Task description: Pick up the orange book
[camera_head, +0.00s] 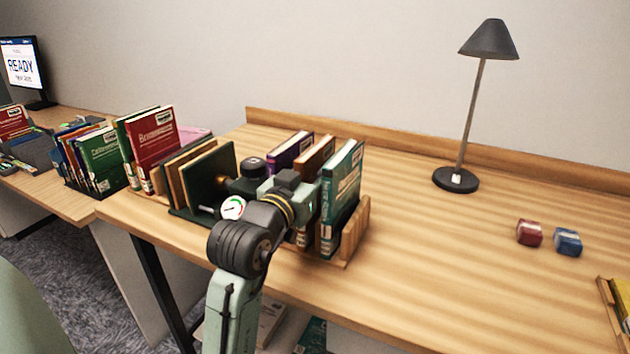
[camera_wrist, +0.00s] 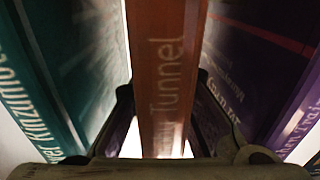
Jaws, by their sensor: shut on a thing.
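The orange book (camera_head: 316,153) stands upright in a wooden holder (camera_head: 357,228) on the table, between a purple book (camera_head: 291,148) and a teal book (camera_head: 343,180). My arm hides much of its lower part in the head view. In the wrist view its spine (camera_wrist: 168,50), lettered "Tunnel", runs down between my two dark fingers. My gripper (camera_wrist: 165,112) is shut on the orange book. The teal book (camera_wrist: 75,65) is close on the left there, and the purple book (camera_wrist: 262,60) close on the right. The fingertips are hidden in the head view.
More books, including a red one (camera_head: 155,135), stand further left. A lamp (camera_head: 456,180), a red block (camera_head: 529,233) and a blue block (camera_head: 567,242) stand right. The table's middle right is clear.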

